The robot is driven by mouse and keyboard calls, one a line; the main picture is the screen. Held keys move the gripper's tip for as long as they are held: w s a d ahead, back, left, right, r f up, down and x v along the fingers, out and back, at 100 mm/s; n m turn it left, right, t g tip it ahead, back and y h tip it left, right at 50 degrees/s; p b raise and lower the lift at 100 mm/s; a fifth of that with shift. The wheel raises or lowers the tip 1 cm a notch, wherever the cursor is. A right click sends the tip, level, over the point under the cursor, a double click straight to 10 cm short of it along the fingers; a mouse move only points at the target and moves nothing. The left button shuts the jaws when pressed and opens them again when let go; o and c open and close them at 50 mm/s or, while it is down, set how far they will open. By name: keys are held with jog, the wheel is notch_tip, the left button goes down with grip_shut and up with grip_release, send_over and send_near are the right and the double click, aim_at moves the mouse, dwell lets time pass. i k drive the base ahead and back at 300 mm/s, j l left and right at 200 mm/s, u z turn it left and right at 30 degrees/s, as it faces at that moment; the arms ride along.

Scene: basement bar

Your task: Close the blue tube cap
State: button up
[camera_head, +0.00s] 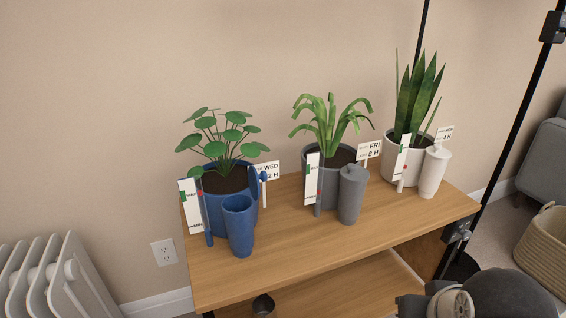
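The blue tube (240,232) stands upright near the front left of the wooden shelf top, and its dark mouth is open. Its blue cap (254,183) stands raised on edge above the back right of the rim. The join between cap and tube is too small to make out. Part of my arm (490,296) shows at the bottom right, well apart from the tube. My gripper is not visible in this view.
Behind the tube is a blue pot (214,210) with a plant. A grey tube (351,195) and white tube (433,172), both capped, stand by their pots to the right. Thin marked gauges and small signs crowd the pots. The shelf's front strip (300,255) is clear.

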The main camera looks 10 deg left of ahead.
aim_at(254, 178)
jog(key=i+l+u, duration=0.55)
jog(key=l+u, duration=0.35)
jog(key=u, duration=1.15)
